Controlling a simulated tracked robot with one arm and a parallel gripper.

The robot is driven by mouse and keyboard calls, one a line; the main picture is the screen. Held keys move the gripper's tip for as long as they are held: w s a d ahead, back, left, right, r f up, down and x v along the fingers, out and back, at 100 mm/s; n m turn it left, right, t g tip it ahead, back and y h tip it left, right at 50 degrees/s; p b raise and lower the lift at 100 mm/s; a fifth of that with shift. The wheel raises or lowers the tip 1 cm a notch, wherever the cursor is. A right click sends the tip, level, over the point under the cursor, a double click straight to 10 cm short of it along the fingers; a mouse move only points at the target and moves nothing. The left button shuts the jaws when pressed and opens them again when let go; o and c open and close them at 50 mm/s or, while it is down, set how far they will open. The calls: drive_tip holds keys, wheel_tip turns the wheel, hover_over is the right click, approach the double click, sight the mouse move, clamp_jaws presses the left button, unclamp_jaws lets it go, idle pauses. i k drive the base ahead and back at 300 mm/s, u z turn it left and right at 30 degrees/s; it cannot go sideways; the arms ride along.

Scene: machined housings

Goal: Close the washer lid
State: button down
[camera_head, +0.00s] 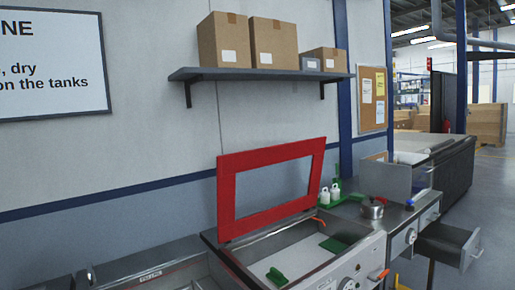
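The washer lid (224,202) is a red frame with an open middle. It stands raised, tilted slightly back, along the rear edge of the washer. The washer (318,262) is a grey metal tank at the bottom centre, open at the top. Inside it lie a green item (277,277) at the front left and a flat green piece (333,245) at the back right. An orange-red handle (379,275) shows at its front right. My gripper is not in view, so its state and distance from the lid are hidden.
A shelf (262,74) with cardboard boxes hangs above the lid. Right of the washer, a bench holds a metal pot (372,208) and white bottles (330,194) in a green holder. An open drawer (447,243) juts out at right.

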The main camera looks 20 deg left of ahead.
sight(227, 165)
drive_tip(key=z, duration=1)
drive_tip(key=i, duration=2.45)
drive_tip(key=u, duration=2.9)
drive_tip(key=i, duration=1)
drive_tip(key=u, duration=0.05)
